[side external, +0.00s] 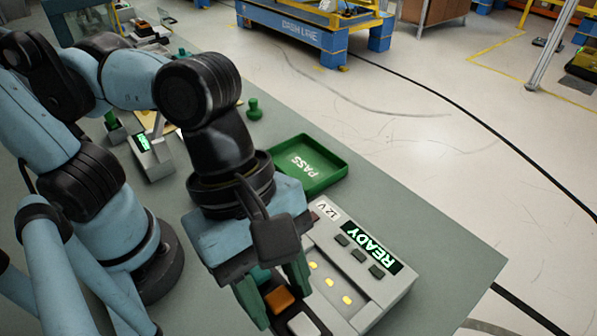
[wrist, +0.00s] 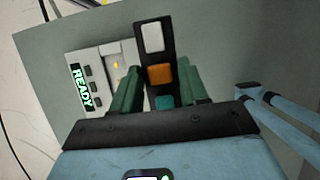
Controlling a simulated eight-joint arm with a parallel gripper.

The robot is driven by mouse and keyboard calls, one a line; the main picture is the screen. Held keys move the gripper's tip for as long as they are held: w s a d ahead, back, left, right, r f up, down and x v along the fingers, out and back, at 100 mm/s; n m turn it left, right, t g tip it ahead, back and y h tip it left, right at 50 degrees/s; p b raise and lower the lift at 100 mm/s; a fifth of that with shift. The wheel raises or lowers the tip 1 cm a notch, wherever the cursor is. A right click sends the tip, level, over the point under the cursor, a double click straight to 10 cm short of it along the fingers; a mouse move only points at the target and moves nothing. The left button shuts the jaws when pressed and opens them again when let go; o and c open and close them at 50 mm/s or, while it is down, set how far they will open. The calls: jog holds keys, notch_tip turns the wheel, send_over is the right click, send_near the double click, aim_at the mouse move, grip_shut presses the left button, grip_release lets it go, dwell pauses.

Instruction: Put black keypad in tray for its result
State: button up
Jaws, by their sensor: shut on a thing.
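The black keypad (side external: 280,299) has white, orange and teal buttons. My gripper (side external: 275,287) has green fingers shut on the keypad's two sides. In the wrist view the keypad (wrist: 160,75) sticks out beyond the fingers (wrist: 160,85), white button outermost. The grey tester (side external: 385,292), marked 12 V, has a lit READY display and yellow contacts in its recess. The keypad is beside or over its near left edge; its height above it is unclear. A green tray (side external: 338,178) marked PASS lies behind the tester, empty. No other result tray is visible.
A small grey device (side external: 152,158) with a green display stands left of my wrist. A green knob (side external: 253,108) stands behind the PASS tray. The bench (side external: 440,255) is clear right of the tester, up to its edge. My arm hides part of the bench.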

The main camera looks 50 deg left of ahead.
jog(key=shift+a+r, duration=0.15)
jog(key=shift+a, duration=0.15)
jog(key=w+a+f, duration=0.3)
jog(key=a, duration=0.6)
jog(key=w+a+f, duration=0.2)
jog(key=a+f, duration=0.1)
jog(key=a, duration=0.6)
jog(key=w+a+f, duration=0.3)
jog(key=a, duration=0.6)
jog(key=shift+w+f, duration=0.3)
jog(key=shift+w, duration=0.05)
jog(key=shift+f, duration=2)
jog(key=shift+f, duration=0.1)
jog(key=o, duration=1.1)
jog(key=shift+o, duration=0.2)
